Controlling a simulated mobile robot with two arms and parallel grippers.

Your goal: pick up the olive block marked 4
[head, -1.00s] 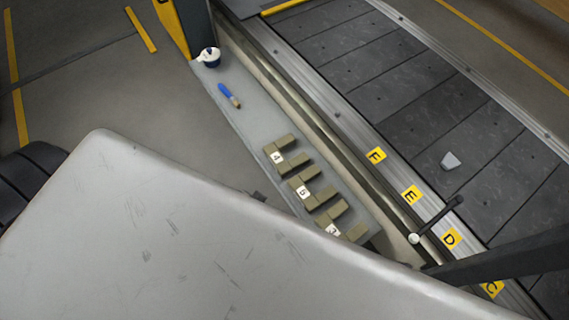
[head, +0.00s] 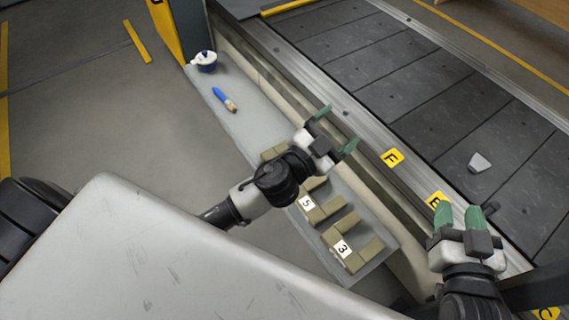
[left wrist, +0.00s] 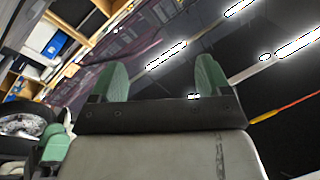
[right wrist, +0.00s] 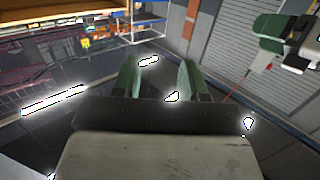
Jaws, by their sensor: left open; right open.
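The olive block marked 4 (head: 270,154) lies on the grey ledge beside the conveyor, at the far end of a row of olive blocks. My left arm covers most of it in the head view, and its number is hidden. My left gripper (head: 336,129) is open and empty, above the ledge's conveyor-side edge, up and right of that block in the picture. My right gripper (head: 459,213) is open and empty, at the lower right over the conveyor's edge. The left wrist view and the right wrist view show only room background between the fingers, no block.
Olive blocks marked 5 (head: 309,205) and 3 (head: 345,250) lie nearer on the ledge (head: 262,128). A pale wedge (head: 479,162) lies on the conveyor slats (head: 420,85).

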